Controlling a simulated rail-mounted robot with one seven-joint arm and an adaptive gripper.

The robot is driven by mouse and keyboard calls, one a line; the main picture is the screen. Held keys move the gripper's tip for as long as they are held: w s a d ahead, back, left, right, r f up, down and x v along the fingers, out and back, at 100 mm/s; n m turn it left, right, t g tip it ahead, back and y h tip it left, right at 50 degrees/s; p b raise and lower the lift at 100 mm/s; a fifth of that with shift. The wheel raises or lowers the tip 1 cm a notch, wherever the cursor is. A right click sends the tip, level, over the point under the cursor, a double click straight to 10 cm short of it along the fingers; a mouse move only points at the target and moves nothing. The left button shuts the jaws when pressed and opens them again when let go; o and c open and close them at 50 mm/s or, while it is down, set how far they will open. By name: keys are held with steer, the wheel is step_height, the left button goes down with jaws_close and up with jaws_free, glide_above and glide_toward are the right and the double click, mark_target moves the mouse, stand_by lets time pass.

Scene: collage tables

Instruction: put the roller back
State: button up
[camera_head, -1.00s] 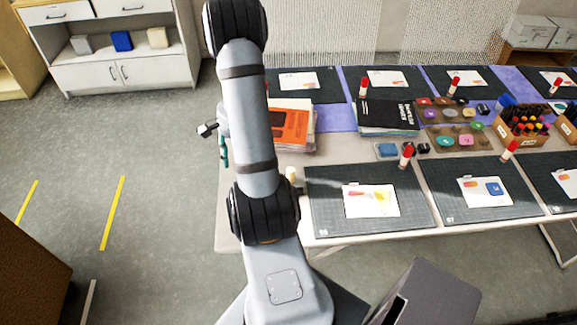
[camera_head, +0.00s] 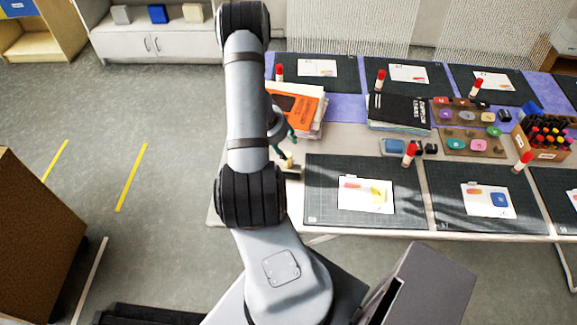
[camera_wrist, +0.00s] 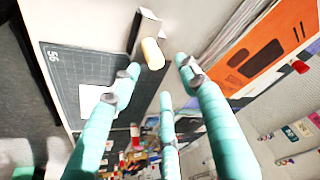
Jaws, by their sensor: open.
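A small pale cream cylinder (camera_head: 287,160), which looks like the roller's handle, stands at the table's left part, between the book stack and the near-left cutting mat. In the wrist view the cream cylinder (camera_wrist: 152,53) adjoins a dark and silver part (camera_wrist: 146,22), possibly the roller's head or a holder; I cannot tell which. My gripper (camera_head: 283,146) has teal fingers and is partly hidden behind my arm. In the wrist view my gripper (camera_wrist: 160,78) is open, with its fingers spread around the line to the cream cylinder and nothing visibly held.
A stack with an orange book (camera_head: 298,105) lies just behind. The near-left cutting mat (camera_head: 325,215) holds a painted sheet and a red-capped stick. A blue pad (camera_head: 394,146), black books (camera_head: 400,112) and a marker box (camera_head: 545,155) are farther right.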

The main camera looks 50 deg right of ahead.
mark_target(288, 154)
steer(key=shift+a+x, duration=0.2)
steer(key=shift+x, duration=1.3)
steer(key=shift+a+x, duration=0.15)
steer(key=shift+x, duration=1.35)
steer(key=shift+s+f, duration=0.1)
steer(key=shift+s, duration=0.05)
steer(key=shift+c, duration=0.7)
jaws_close()
